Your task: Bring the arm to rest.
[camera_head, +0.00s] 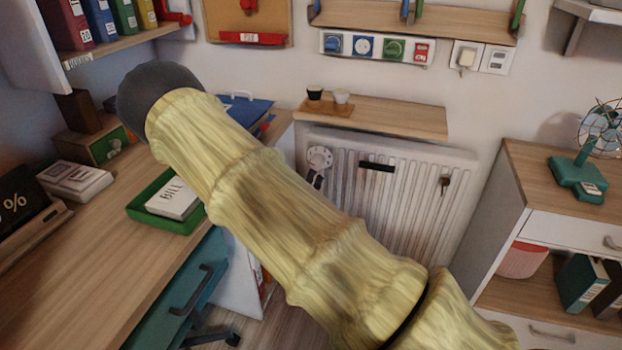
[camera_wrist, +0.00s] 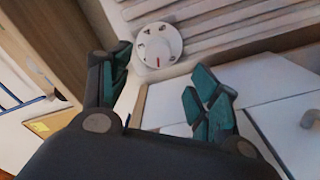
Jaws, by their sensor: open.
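My arm, in a yellowish cover with a dark end joint, reaches across the middle of the head view from the lower right to the upper left. My gripper (camera_wrist: 162,100) shows in the wrist view with its two teal-padded fingers spread apart. Nothing is between the fingers. The white radiator knob (camera_wrist: 157,45) is beyond the fingers, and I cannot tell how far. In the head view my gripper is hidden behind the arm.
A wooden desk (camera_head: 75,285) with a green tray (camera_head: 144,213) is at the left. A radiator (camera_head: 420,215) stands under a small shelf (camera_head: 400,117) with two cups. A cabinet (camera_head: 545,165) with a teal fan (camera_head: 580,172) is at the right.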

